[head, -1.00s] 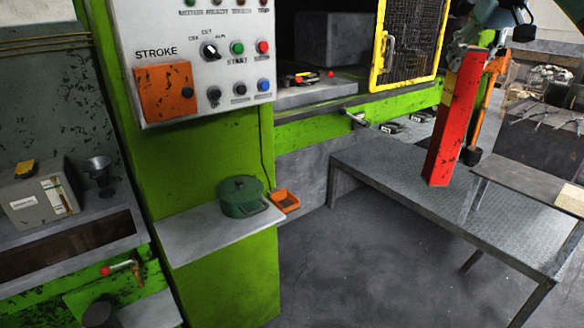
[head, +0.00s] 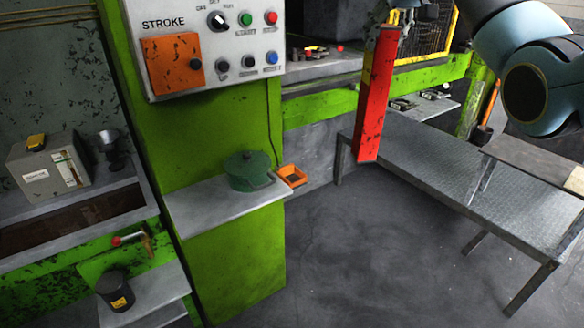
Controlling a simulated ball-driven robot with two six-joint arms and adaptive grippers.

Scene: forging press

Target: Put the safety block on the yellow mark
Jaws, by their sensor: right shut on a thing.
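The safety block, a long upright red bar with dark scuffs (head: 374,100), hangs from my right gripper (head: 392,20), which is shut on its top end. The block is nearly vertical, slightly tilted in the picture. Its lower end shows in front of the left end of the grey metal bench (head: 470,175); I cannot tell how high it is. My right arm comes in from the upper right. My left gripper is out of view. I cannot make out the yellow mark in this view.
The green press has a control panel (head: 205,50) and a yellow-framed mesh guard (head: 425,35). The press bed (head: 325,68) holds small tools. The bench top is largely clear.

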